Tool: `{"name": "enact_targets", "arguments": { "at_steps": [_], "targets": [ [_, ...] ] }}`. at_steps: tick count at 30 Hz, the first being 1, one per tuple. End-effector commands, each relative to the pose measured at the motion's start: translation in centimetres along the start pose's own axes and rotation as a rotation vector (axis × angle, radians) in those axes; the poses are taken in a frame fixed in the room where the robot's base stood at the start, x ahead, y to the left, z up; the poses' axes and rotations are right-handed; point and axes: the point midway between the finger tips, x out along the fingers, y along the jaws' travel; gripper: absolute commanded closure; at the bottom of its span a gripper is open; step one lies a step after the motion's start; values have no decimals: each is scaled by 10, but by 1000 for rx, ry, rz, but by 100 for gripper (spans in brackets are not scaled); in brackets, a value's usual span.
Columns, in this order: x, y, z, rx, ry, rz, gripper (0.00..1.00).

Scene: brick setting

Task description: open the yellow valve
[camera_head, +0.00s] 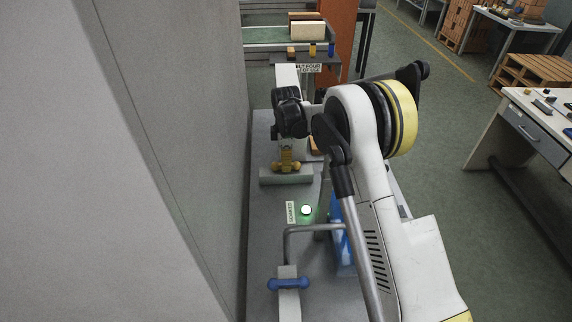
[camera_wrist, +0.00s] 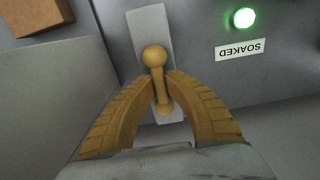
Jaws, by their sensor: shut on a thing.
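The yellow valve (camera_head: 287,166) has a handle with rounded knob ends and sits on a grey block (camera_head: 272,178) on the grey bench. In the wrist view the yellow valve handle (camera_wrist: 154,58) stands over a light grey strip (camera_wrist: 146,22). My gripper (camera_wrist: 162,86) has its two ochre fingers on either side of the handle, shut on its middle. In the head view my gripper (camera_head: 287,155) reaches down onto the valve from above, and its fingers partly hide the handle.
A blue-handled valve (camera_head: 288,284) is nearer on the bench, beside a bent grey pipe (camera_head: 318,228). A lit green lamp (camera_head: 306,210) stands next to a "SOAKED" label (camera_head: 290,212). A grey wall (camera_head: 170,120) closes off the left. Open floor (camera_head: 440,150) is at right.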

Motion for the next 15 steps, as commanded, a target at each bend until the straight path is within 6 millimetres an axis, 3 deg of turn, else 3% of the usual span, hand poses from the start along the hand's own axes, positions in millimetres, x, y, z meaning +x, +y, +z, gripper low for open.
{"name": "enact_targets", "arguments": {
  "at_steps": [15],
  "targets": [
    [0,0,0,-38,0,-1,100]
  ]
}}
